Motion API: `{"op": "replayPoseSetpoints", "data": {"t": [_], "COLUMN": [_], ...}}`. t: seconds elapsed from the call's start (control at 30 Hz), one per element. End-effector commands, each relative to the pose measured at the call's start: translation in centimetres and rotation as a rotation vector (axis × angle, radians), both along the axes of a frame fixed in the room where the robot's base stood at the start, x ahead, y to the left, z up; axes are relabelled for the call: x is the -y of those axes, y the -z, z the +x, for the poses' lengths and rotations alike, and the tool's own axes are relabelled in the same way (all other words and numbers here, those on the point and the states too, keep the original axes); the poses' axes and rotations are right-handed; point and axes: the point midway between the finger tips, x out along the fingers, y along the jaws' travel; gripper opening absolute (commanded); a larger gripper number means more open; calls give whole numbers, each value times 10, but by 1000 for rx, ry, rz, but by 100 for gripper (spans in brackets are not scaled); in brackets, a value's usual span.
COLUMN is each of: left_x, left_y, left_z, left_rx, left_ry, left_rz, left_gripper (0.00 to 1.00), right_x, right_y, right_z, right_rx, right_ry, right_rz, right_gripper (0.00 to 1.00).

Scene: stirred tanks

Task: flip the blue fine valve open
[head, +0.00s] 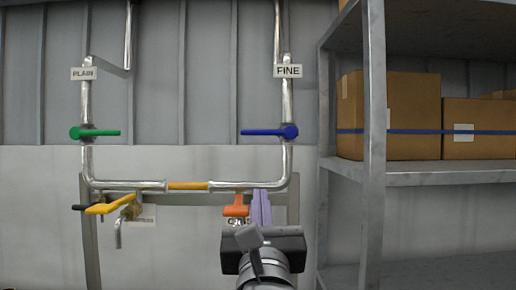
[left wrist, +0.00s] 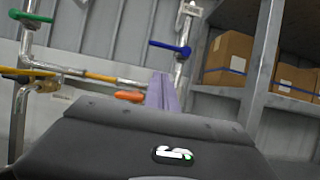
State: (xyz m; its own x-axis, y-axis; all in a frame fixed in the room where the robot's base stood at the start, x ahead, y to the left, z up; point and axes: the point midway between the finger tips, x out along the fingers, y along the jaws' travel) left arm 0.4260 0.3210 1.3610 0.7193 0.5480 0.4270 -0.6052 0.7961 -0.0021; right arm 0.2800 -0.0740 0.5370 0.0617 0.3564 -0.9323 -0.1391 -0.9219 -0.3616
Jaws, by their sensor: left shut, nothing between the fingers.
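The blue valve handle (head: 268,132) lies across the right pipe, below the FINE sign (head: 288,71). Its lever points left and is horizontal. In the left wrist view the blue handle (left wrist: 170,48) is up and to the right of the fingers. My left gripper (head: 261,206) is shut and empty, its pale purple fingers pointing up, below the blue handle and apart from it. The fingers also show in the left wrist view (left wrist: 161,92). My right gripper is in neither view.
A green handle (head: 96,133) lies horizontal on the left pipe under the PLAIN sign (head: 83,73). A yellow lever (head: 111,206) is at lower left. An orange handle (head: 235,207) is just left of my fingers. A metal shelf (head: 374,150) with cardboard boxes (head: 401,108) stands at right.

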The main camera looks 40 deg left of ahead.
Motion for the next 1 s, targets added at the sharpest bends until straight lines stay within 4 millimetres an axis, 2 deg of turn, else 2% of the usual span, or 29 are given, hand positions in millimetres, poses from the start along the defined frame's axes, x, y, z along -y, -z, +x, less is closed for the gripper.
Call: {"op": "replayPoseSetpoints", "data": {"t": [0.17, 0.37, 1.0], "left_x": [-7, -23, -96], "left_y": [-6, -20, -77], "left_z": [8, 30, 126], "left_rx": [-1, -2, -4], "left_ry": [-2, -3, -2], "left_rz": [-1, 0, 2], "left_gripper": [0, 0, 0], "right_x": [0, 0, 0], "right_y": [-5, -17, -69], "right_z": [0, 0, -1], "right_rx": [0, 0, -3], "right_ry": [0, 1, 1], "right_rz": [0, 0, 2], "right_gripper": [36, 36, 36]}}
